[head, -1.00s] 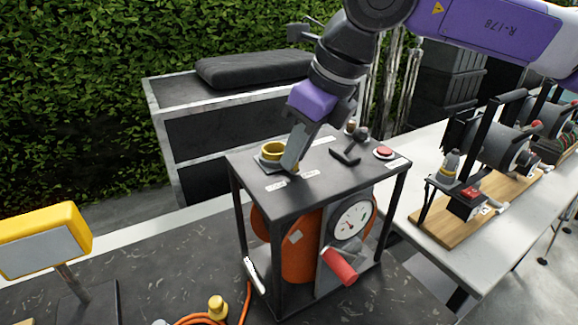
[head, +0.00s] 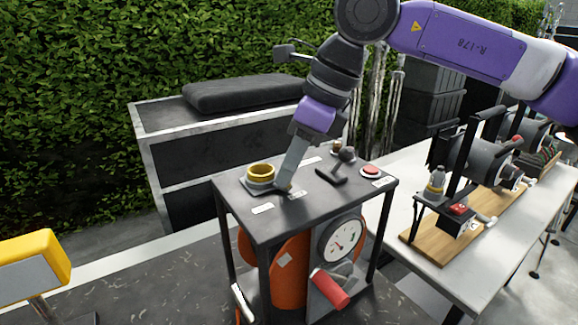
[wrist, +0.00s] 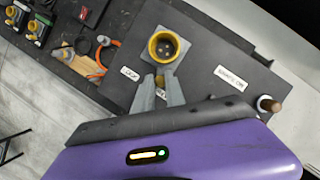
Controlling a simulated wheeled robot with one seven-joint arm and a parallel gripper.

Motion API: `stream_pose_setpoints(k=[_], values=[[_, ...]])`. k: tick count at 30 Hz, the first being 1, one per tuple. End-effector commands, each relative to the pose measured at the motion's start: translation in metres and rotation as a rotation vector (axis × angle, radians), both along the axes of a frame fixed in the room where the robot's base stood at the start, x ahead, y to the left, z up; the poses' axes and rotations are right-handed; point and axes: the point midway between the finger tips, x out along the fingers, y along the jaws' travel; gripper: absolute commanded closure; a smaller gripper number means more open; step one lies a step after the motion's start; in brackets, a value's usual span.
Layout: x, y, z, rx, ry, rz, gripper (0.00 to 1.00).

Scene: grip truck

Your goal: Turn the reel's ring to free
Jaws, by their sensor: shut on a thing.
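The reel is a black-framed box with an orange drum (head: 288,272) inside. A yellow ring (head: 261,171) sits around a dark socket on its flat top; it also shows in the wrist view (wrist: 165,46), with pins inside. My gripper (head: 285,186) reaches down just beside the ring. In the wrist view its two fingers (wrist: 159,84) are shut on a small brass-coloured tab at the ring's near side. White labels lie around the ring, one left of the fingers (wrist: 130,73), one partly hidden between them, one to the right (wrist: 231,78). I cannot read them surely.
On the top stand a black T-handle (head: 338,169) and a red button (head: 371,171). A gauge (head: 340,238) and red crank grip (head: 331,288) are on the front. A yellow box (head: 35,262) stands left. More gear fills the white table (head: 400,195) at right.

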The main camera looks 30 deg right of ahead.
Motion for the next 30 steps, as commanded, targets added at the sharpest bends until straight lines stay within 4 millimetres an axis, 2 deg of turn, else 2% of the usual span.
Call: stream_pose_setpoints(k=[2,3,6,17,30], values=[[0.001,-0.001,0.001,0.000,-0.003,-0.002,1.00],[0.001,-0.001,0.001,0.000,-0.003,-0.002,0.79],[0.001,-0.001,0.001,0.000,-0.003,-0.002,0.63],[0.000,-0.002,0.004,-0.001,-0.002,-0.002,0.63],[-0.017,-0.018,0.061,-0.001,-0.003,-0.003,0.63]])
